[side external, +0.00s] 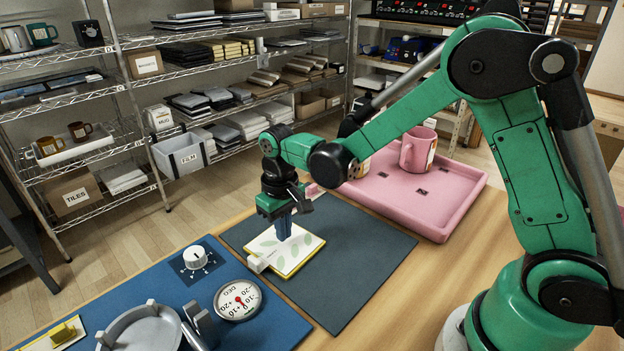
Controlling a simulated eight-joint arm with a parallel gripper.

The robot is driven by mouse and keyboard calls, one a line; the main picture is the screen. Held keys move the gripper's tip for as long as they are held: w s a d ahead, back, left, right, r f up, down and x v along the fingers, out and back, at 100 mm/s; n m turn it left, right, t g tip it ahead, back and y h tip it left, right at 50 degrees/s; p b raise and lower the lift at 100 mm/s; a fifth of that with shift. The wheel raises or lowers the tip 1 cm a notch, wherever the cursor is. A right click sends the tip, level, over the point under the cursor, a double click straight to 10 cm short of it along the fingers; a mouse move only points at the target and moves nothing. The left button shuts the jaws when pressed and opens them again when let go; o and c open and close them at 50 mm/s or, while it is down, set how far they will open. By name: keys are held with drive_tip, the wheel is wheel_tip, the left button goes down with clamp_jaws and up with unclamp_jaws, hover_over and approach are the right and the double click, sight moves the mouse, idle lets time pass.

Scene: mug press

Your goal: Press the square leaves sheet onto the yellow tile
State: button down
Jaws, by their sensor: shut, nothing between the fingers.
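The square leaves sheet (305,245) is white with pale green leaves. It lies over the yellow tile (291,275), whose yellow edge shows along the front and right sides. Both are on the dark grey mat (360,262). My gripper (283,236) is shut and points down over the middle of the sheet. Its fingertips appear to touch the sheet or hover just above it; I cannot tell which.
A pink tray (455,205) with a pink mug (416,150) stands behind the mat, partly behind my arm. A blue mat (275,325) at front left holds a white knob (195,258), a round dial (238,299) and a grey press-like fixture (145,330). The grey mat's right part is clear.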

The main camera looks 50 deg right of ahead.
drive_tip(key=shift+f, duration=0.8)
idle(1.3)
drive_tip(key=shift+r, duration=0.1)
drive_tip(key=shift+r, duration=2.95)
drive_tip(key=shift+s+d+r, duration=0.1)
drive_tip(key=shift+s+r, duration=0.1)
drive_tip(key=shift+r, duration=0.2)
drive_tip(key=s+d+r+t, duration=0.3)
drive_tip(key=s+r+t, duration=0.3)
drive_tip(key=s, duration=0.3)
drive_tip(key=shift+s+t, duration=0.15)
drive_tip(key=shift+t, duration=0.45)
